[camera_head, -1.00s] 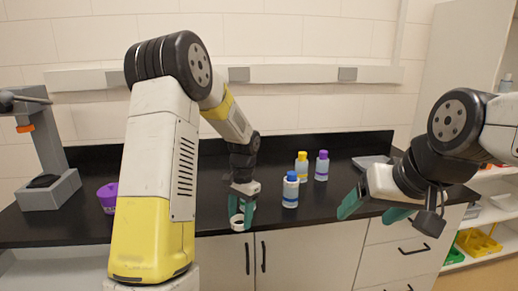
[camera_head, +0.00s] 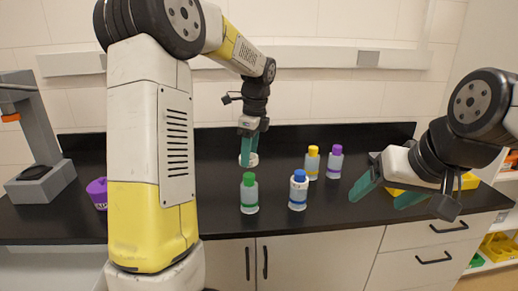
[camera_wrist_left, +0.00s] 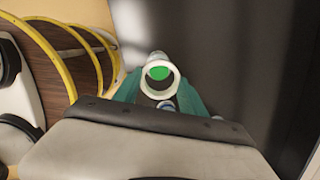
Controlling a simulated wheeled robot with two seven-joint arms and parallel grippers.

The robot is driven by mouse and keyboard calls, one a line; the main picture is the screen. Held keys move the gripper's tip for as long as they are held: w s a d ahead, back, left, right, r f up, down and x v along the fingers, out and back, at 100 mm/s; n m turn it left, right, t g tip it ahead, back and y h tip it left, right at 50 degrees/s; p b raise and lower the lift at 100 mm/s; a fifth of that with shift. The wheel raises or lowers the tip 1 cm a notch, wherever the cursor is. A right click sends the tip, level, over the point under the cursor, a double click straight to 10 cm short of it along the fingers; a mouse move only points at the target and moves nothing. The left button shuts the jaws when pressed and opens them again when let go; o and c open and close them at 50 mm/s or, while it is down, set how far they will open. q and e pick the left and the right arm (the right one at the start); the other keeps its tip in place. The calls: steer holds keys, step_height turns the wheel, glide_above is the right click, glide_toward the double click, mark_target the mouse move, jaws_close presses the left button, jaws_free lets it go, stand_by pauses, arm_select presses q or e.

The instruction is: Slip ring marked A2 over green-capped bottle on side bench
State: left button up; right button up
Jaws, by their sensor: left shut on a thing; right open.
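My left gripper (camera_head: 252,152) is shut on a white ring (camera_head: 248,160), held above the bench. No mark on the ring is legible. The green-capped bottle (camera_head: 249,194) stands upright on the black bench, just below the ring in the head view. In the left wrist view, the green cap (camera_wrist_left: 159,73) shows through the opening of the ring (camera_wrist_left: 146,83). The head view shows a gap between ring and cap; the ring is not around the bottle. My right gripper (camera_head: 385,190) is open and empty at the right, near the bench front.
A blue-capped bottle (camera_head: 298,191) stands close right of the green-capped one. Yellow-capped (camera_head: 312,162) and purple-capped (camera_head: 335,163) bottles stand behind it. A purple container (camera_head: 98,194) and a grey stand (camera_head: 40,185) are at the left. The bench back is clear.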

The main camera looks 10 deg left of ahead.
mark_target(249, 175)
arm_select(q)
steer(key=shift+f, duration=2.8)
steer(key=o, duration=1.4)
steer(key=shift+s+d+r, duration=0.1)
steer(key=shift+d+r, duration=0.1)
steer(key=shift+r, duration=1.3)
steer(key=shift+d+r, duration=0.2)
steer(key=shift+r, duration=1.3)
